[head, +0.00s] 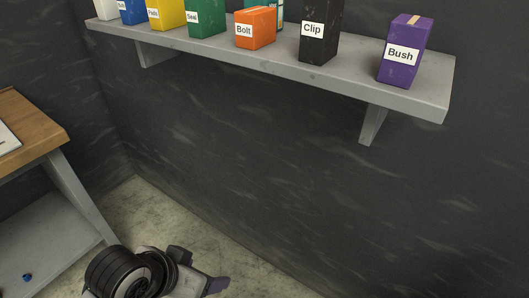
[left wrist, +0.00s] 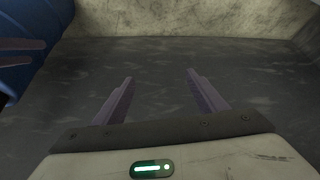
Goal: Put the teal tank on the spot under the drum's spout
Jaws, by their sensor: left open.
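My left gripper (head: 211,285) shows at the bottom of the head view, low over the floor, with the arm behind it. In the left wrist view its two fingers (left wrist: 158,95) are spread apart with nothing between them. A dark scuffed surface lies beyond the fingers. A blue rounded thing (left wrist: 22,45) is cut off at the left of the wrist view; I cannot tell whether it is the drum. The teal tank, the spout and the spot under it are not seen in either view. My right gripper is not in view.
A grey wall shelf (head: 300,62) holds several labelled boxes, including the orange Bolt box (head: 255,28), the black Clip box (head: 318,32) and the purple Bush box (head: 403,52). A wooden-topped bench (head: 35,130) stands at left, with a small blue thing (head: 27,277) on its lower shelf.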

